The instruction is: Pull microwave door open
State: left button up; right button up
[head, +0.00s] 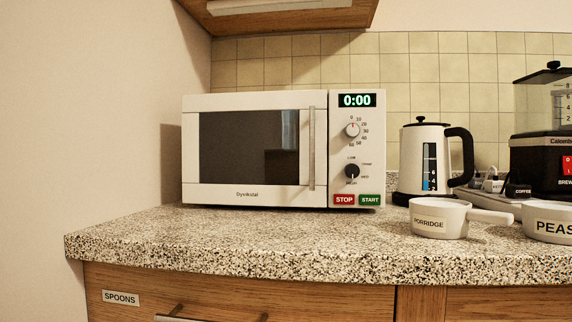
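A white microwave (284,151) stands on the speckled counter at the back left. Its door (249,191) has a dark window and looks shut. A vertical metal handle (312,148) runs along the door's right edge. To the right of the door is the control panel, with a green 0:00 display (357,100), two knobs, a red STOP button (344,200) and a green START button (370,200). Neither of my grippers shows in the head view.
A white kettle (418,150) stands right of the microwave. A PORRIDGE cup (438,220), a PEAS cup (549,234) and a coffee maker (541,152) are farther right. The counter (230,237) in front of the microwave is clear. A wall cabinet (290,18) hangs above.

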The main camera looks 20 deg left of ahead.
aim_at(267, 148)
jog(key=u, duration=0.85)
jog(key=k, duration=0.3)
